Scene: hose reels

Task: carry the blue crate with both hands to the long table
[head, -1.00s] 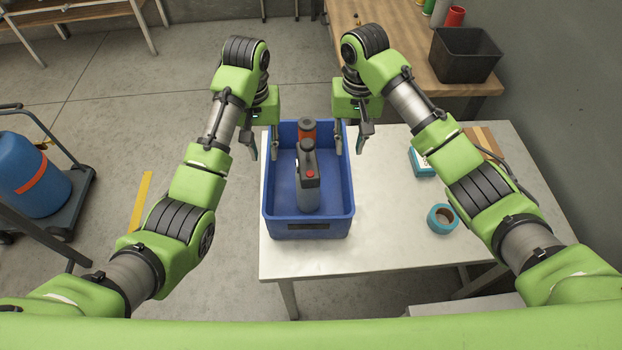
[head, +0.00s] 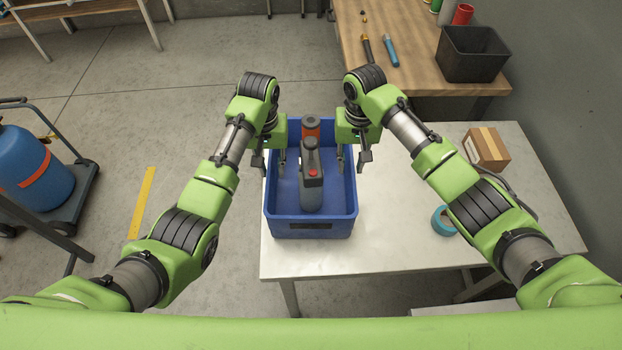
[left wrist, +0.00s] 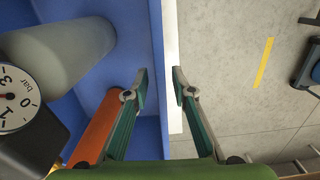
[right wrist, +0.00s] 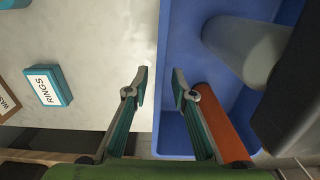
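The blue crate (head: 278,226) stands on the left part of a pale table (head: 400,245). It holds a grey bottle (head: 311,190) with a dark top and red button, and an orange cylinder (head: 312,128) behind it. My left gripper (head: 274,168) is open at the crate's left wall; in the left wrist view its fingers (left wrist: 160,92) are either side of the rim, with small gaps. My right gripper (head: 353,168) is open at the right wall; its fingers (right wrist: 160,92) likewise straddle the rim. Which table is the long one, I cannot tell.
A wooden table (head: 415,25) at the back right bears a black bin (head: 472,57) and tools. A cardboard box (head: 486,148) and teal tape roll (head: 442,220) lie right of the crate. A trolley with a blue cylinder (head: 35,175) stands left. Floor between is clear.

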